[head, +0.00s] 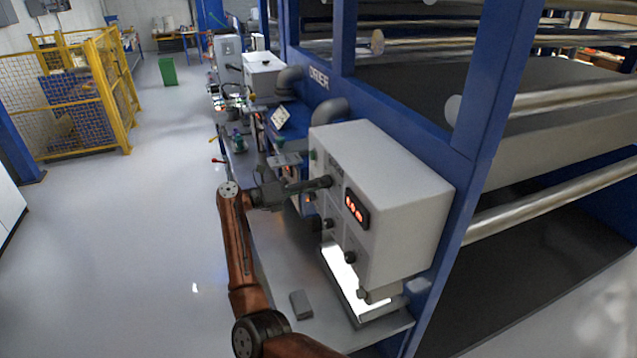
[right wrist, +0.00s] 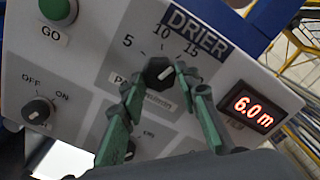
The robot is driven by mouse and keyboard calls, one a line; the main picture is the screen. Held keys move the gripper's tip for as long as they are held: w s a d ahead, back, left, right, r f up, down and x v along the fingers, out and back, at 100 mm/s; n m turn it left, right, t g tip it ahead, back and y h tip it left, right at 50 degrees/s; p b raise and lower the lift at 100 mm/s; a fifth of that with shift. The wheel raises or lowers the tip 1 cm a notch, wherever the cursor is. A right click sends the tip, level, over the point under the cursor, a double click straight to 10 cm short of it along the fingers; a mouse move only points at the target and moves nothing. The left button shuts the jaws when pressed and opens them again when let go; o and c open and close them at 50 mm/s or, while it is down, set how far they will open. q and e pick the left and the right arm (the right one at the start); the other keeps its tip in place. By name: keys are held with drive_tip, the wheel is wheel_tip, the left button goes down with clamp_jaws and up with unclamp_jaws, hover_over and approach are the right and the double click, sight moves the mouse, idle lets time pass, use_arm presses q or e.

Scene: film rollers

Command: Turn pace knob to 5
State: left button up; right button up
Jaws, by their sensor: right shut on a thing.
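The pace knob (right wrist: 160,72) is a black dial on the white drier control box (head: 392,190), under a scale marked 5, 10 and 15. Its label is partly hidden by my fingers. My right gripper (right wrist: 155,80) has its green fingers on both sides of the knob, shut on it. In the head view my right gripper (head: 322,184) reaches the box's front from the left and hides the knob. A white mark shows on the knob, but its exact direction is hard to tell. The red display (right wrist: 253,106) reads 6.0 m. My left gripper is not in view.
A green GO button (right wrist: 58,10) and an OFF/ON switch (right wrist: 38,110) are left of the knob. Below the box are a lit white panel (head: 343,270) and a grey block (head: 301,304). The floor (head: 120,250) at left is clear.

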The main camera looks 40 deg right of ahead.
drive_tip(key=shift+r+n+p, duration=0.15)
drive_tip(key=shift+n+p, duration=6.15)
drive_tip(key=shift+n, duration=3)
drive_tip(key=o, duration=1.2)
drive_tip(key=shift+c, duration=0.2)
drive_tip(key=shift+a, duration=0.1)
